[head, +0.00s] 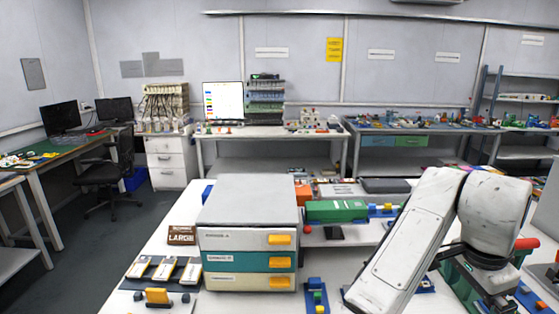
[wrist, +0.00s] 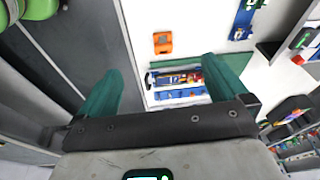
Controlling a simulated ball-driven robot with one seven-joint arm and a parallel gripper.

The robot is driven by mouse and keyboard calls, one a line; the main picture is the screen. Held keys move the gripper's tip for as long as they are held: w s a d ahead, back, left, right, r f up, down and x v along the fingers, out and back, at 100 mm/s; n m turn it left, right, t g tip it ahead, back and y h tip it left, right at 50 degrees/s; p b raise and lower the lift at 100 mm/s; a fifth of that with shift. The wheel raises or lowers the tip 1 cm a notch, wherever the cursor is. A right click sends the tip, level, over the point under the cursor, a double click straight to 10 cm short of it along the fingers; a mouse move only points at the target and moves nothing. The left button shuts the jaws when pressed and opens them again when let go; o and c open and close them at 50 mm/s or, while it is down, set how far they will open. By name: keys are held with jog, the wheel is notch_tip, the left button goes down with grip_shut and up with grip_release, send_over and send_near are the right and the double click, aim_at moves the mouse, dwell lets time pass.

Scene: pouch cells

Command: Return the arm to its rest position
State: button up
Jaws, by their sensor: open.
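My gripper (wrist: 164,72) shows in the wrist view with its two green fingers wide apart and nothing between them. Beyond the fingers are a white surface and a blue tray (wrist: 178,94) with small coloured parts, apart from the fingers. In the head view my arm (head: 415,235) bends over the right part of the white table (head: 345,262). Its dark wrist end (head: 484,272) hangs low at the right, and the fingers cannot be made out there.
A cabinet with three drawers (head: 248,238) and orange handles stands mid-table, drawers apparently shut. Pale pouch cells (head: 164,270) lie at its left by a brown box (head: 182,235). A green block (head: 336,211) and a blue fixture (head: 317,294) are at its right.

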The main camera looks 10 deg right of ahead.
jog(key=s+d+f+n+t+h, duration=0.1)
jog(key=s+f+n, duration=0.35)
jog(key=f, duration=0.25)
jog(key=s+d+f+n+t+h, duration=0.1)
jog(key=s+f+n+h, duration=0.15)
jog(key=f+n, duration=0.4)
jog(key=s+a+f+n+g+y, duration=0.1)
jog(key=s+a+f+n+y, duration=0.5)
jog(key=s+a+f, duration=0.9)
jog(key=shift+s+a+n+g, duration=0.3)
jog(key=shift+s+n, duration=0.1)
jog(key=shift+n, duration=0.4)
